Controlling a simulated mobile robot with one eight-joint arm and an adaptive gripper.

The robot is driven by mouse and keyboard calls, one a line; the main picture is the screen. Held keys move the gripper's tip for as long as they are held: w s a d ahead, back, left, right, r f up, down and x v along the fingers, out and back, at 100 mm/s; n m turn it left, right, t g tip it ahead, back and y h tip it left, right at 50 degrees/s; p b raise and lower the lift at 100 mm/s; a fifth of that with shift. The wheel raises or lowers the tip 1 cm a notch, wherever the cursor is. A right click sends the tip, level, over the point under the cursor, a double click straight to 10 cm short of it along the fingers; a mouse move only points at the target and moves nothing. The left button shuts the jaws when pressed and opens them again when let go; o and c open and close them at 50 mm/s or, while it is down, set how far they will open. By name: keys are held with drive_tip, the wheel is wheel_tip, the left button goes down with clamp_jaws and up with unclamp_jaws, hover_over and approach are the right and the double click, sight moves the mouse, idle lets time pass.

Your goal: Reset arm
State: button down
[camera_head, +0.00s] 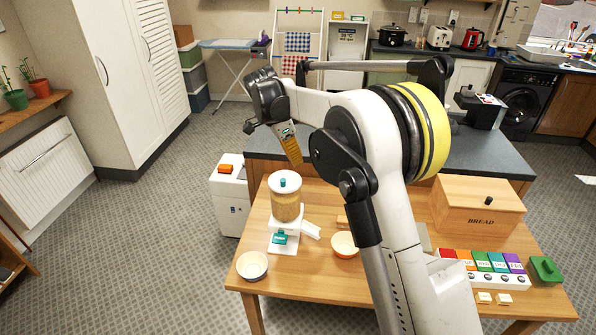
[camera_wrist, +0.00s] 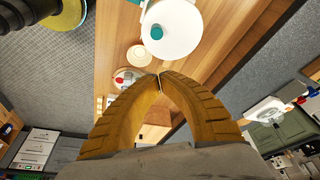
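My gripper (camera_head: 297,160) hangs from my raised arm above the wooden table, its brown ribbed fingers pointing down. It is just above and right of the dispenser's lid in the head view. In the wrist view the fingertips of my gripper (camera_wrist: 160,76) meet, and nothing shows between them. The cereal dispenser (camera_head: 286,206) stands upright on the table with a white lid and teal knob. Its white lid (camera_wrist: 180,35) also shows at the top of the wrist view. My arm hides part of the table's middle.
The wooden table (camera_head: 318,279) holds a grey-rimmed bowl (camera_head: 252,265), an orange bowl (camera_head: 344,244), a bread box (camera_head: 478,204), a row of coloured containers (camera_head: 484,266) and a green box (camera_head: 545,270). A dark counter (camera_head: 480,155) stands behind. Grey floor is clear at left.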

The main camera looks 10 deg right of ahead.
drive_tip(key=s+d+r+n+t+y+b, duration=0.1)
drive_tip(key=s+d+n+b, duration=0.15)
drive_tip(key=s, duration=0.45)
drive_tip(key=s+d+r+n+t+y+b, duration=0.1)
drive_tip(key=s+n+b, duration=0.2)
drive_tip(key=s, duration=0.3)
drive_tip(key=s+d+r+n+t+b, duration=0.1)
drive_tip(key=s+d+r+n+b, duration=0.15)
drive_tip(key=s, duration=0.45)
drive_tip(key=s+f+n+t+y+b, duration=0.1)
drive_tip(key=s+f+n+t+b, duration=0.2)
drive_tip(key=s+f, duration=1)
drive_tip(key=s+n+b, duration=0.2)
drive_tip(key=s+n, duration=0.1)
drive_tip(key=n, duration=0.1)
drive_tip(key=shift+s+d+y+b, duration=0.25)
drive_tip(key=shift+d+y+b, duration=0.05)
drive_tip(key=shift+d+b, duration=0.1)
